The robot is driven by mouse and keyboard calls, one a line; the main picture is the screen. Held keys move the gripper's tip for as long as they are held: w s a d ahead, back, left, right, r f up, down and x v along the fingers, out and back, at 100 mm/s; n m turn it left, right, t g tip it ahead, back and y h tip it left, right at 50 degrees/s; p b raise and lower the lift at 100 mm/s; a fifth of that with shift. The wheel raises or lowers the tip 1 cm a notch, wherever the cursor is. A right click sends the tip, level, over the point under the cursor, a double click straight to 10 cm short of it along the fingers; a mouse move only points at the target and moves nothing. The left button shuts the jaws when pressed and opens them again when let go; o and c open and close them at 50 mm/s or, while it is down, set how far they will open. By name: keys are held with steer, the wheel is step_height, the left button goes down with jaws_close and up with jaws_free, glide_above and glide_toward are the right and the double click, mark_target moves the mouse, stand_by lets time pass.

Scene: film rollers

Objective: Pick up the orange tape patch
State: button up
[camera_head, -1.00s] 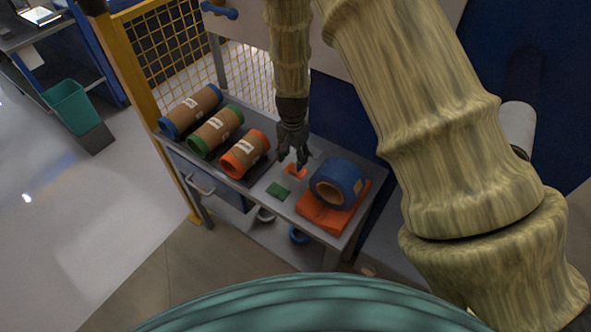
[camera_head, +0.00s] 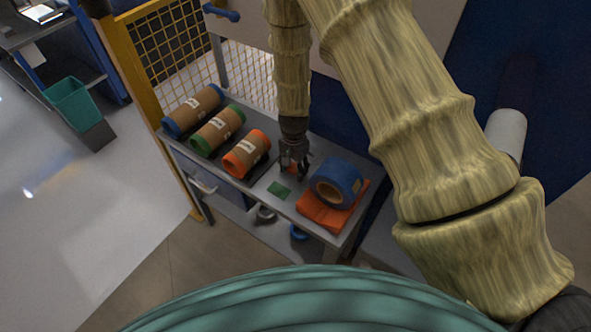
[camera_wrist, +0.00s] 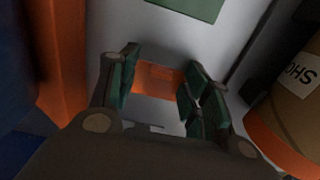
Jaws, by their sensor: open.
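The orange tape patch (camera_wrist: 157,80) lies flat on the grey tabletop, between my open fingers in the wrist view. In the head view only a small bit of the orange tape patch (camera_head: 293,169) shows behind my gripper (camera_head: 294,166). My gripper (camera_wrist: 158,85) points down over the patch with its fingers apart, one on each side. I cannot tell whether the fingertips touch the table. A green patch (camera_head: 279,190) lies on the table beside the orange one, and it also shows at the top of the wrist view (camera_wrist: 190,8).
A blue tape roll (camera_head: 338,183) sits on a folded orange cloth (camera_head: 320,212) just right of my gripper. To the left lie brown rollers with blue (camera_head: 192,110), green (camera_head: 217,131) and orange (camera_head: 246,154) ends. A yellow mesh fence (camera_head: 160,50) stands behind.

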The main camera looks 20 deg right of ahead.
steer(key=c, duration=0.8)
steer(key=shift+r, duration=0.1)
